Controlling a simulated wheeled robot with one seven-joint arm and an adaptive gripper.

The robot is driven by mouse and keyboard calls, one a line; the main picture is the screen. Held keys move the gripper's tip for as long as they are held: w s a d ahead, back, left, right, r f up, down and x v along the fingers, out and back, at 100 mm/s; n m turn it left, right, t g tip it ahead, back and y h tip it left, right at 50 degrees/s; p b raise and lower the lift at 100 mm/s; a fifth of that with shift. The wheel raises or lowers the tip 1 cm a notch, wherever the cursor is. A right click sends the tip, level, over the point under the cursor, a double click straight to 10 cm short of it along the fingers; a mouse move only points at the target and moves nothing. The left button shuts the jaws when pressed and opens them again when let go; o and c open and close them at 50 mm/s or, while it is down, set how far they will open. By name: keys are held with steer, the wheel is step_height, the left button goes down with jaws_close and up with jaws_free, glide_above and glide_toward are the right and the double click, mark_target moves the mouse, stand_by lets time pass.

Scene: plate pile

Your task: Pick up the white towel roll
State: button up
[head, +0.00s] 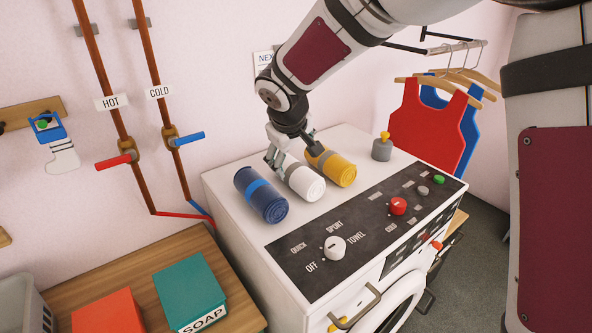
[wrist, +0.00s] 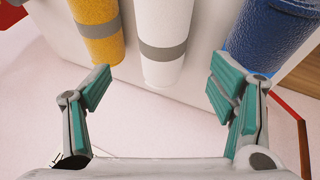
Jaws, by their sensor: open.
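The white towel roll (head: 308,186) lies on top of the washing machine, between a blue roll (head: 262,196) and a yellow roll (head: 338,171). It has a grey band. In the wrist view the white roll (wrist: 163,22) is in the middle, with its near end roughly level with the fingertips. My gripper (head: 291,155) is at the wall-side end of the white roll in the head view and hides part of it. In the wrist view my gripper (wrist: 162,88) is open and empty, its fingers spread wider than the white roll. Contact cannot be told.
In the wrist view the yellow roll (wrist: 97,28) and blue roll (wrist: 268,30) flank the white one closely. A grey weight with a yellow knob (head: 382,148) stands farther right on the machine. The control panel (head: 360,225) has raised knobs. The wall is close behind.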

mark_target(294, 169)
steer(key=shift+p+x, duration=0.7)
steer(key=shift+x, duration=4)
steer(key=shift+s+a, duration=0.1)
steer(key=shift+a, duration=0.05)
steer(key=c, duration=1.4)
